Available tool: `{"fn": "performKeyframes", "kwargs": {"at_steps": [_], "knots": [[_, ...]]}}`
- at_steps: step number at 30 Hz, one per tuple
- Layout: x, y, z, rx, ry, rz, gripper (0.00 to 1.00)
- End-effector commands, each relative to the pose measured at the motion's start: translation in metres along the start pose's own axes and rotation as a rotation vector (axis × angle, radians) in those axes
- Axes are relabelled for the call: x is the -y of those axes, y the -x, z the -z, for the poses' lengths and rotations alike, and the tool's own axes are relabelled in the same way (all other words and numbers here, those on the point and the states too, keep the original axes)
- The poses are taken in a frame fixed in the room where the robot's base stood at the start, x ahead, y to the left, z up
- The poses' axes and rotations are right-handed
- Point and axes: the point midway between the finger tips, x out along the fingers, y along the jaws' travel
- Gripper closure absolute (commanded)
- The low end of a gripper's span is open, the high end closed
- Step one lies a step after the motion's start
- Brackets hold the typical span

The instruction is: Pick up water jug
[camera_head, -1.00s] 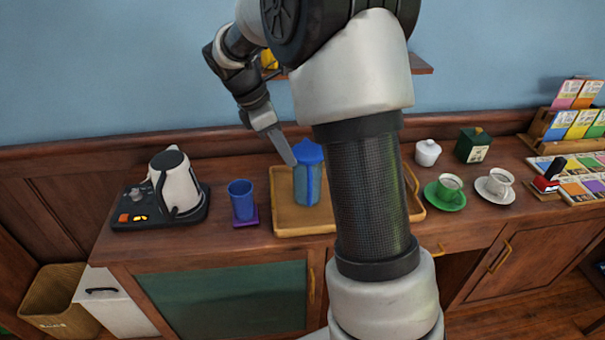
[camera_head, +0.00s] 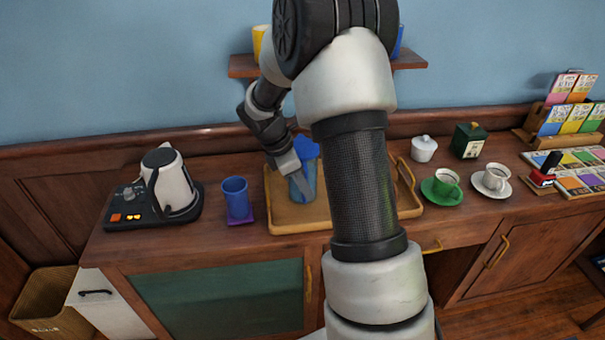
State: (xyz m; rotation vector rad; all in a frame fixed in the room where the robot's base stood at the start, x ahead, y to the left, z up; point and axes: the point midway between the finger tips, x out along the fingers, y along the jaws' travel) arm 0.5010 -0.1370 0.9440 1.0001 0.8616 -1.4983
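The water jug (camera_head: 308,151) has a bright blue lid and a translucent blue body. It stands upright on a wooden tray (camera_head: 285,227) on the counter, left of my arm. My gripper (camera_head: 304,196) points down at the jug and overlaps its body in the picture. Its grey finger covers part of the jug's front and left side. I cannot tell whether the fingers are around the jug or in front of it, nor whether they touch it. The gap between the fingers does not show.
A blue cup (camera_head: 236,198) on a purple coaster and a kettle (camera_head: 172,183) on its black base stand left of the tray. A white lidded pot (camera_head: 424,149), a green cup and saucer (camera_head: 443,187) and a white cup (camera_head: 494,178) stand right. A wall shelf (camera_head: 409,66) is above.

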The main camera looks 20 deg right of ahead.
Motion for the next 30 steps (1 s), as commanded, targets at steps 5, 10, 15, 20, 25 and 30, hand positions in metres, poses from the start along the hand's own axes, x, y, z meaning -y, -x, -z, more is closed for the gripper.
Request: {"fn": "performKeyframes", "kwargs": {"at_steps": [5, 10, 15, 20, 25, 30], "knots": [[-0.0005, -0.009, -0.0002, 0.0, 0.0, -0.002, 0.79], [-0.0004, -0.0087, -0.0002, 0.0, 0.0, -0.002, 0.88], [-0.0003, -0.0086, -0.0002, 0.0, 0.0, -0.002, 1.0], [-0.0003, -0.0085, -0.0001, 0.0, 0.0, -0.001, 1.0], [-0.0003, -0.0084, -0.0001, 0.0, 0.0, -0.001, 1.0], [-0.0002, -0.0084, -0.0001, 0.0, 0.0, -0.001, 1.0]]}}
